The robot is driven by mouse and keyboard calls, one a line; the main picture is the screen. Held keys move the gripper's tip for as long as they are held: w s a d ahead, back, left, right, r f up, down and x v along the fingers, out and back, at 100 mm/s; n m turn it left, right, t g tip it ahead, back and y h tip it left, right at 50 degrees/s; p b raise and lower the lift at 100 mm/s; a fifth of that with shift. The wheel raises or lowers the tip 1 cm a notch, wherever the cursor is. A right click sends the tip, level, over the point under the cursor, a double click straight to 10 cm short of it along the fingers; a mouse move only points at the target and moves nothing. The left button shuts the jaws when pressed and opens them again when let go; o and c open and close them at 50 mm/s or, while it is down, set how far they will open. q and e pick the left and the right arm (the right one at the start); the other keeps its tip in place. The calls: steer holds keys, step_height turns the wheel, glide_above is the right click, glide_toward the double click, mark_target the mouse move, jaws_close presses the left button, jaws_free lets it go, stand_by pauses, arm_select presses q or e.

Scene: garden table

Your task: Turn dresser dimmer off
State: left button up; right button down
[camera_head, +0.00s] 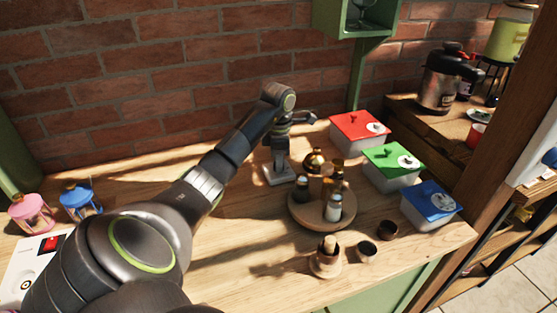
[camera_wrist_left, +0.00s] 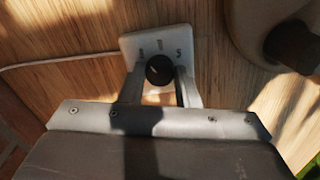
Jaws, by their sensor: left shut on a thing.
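The dresser dimmer is a white plate (camera_wrist_left: 140,42) with a round black knob (camera_wrist_left: 159,69), seen close up in the left wrist view. Small marks stand around the knob, too small to read. My left gripper (camera_wrist_left: 160,82) is shut on the knob, one finger on each side of it. In the head view the white dimmer plate (camera_head: 269,177) lies on the wooden top near the brick wall, with my left gripper (camera_head: 279,153) pointing down over it. The knob is hidden there. My right gripper is in neither view.
A round wooden tray (camera_head: 318,222) with several bottles stands just right of the dimmer. Bins with red (camera_head: 358,125), green (camera_head: 388,156) and blue (camera_head: 424,200) lids stand farther right. Small lanterns (camera_head: 80,199) are at the left. A thin cable (camera_wrist_left: 60,64) runs left from the dimmer.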

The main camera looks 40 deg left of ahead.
arm_select(q)
steer(key=n, duration=1.2)
steer(key=shift+p, duration=0.3)
stand_by(0.4)
steer(key=o, duration=1)
steer(key=shift+c, duration=0.2)
steer(key=shift+r+p, duration=0.75)
steer(key=shift+r, duration=0.15)
step_height(320, 180, up, 16)
steer(key=p, duration=1.5)
steer(key=shift+f, duration=0.2)
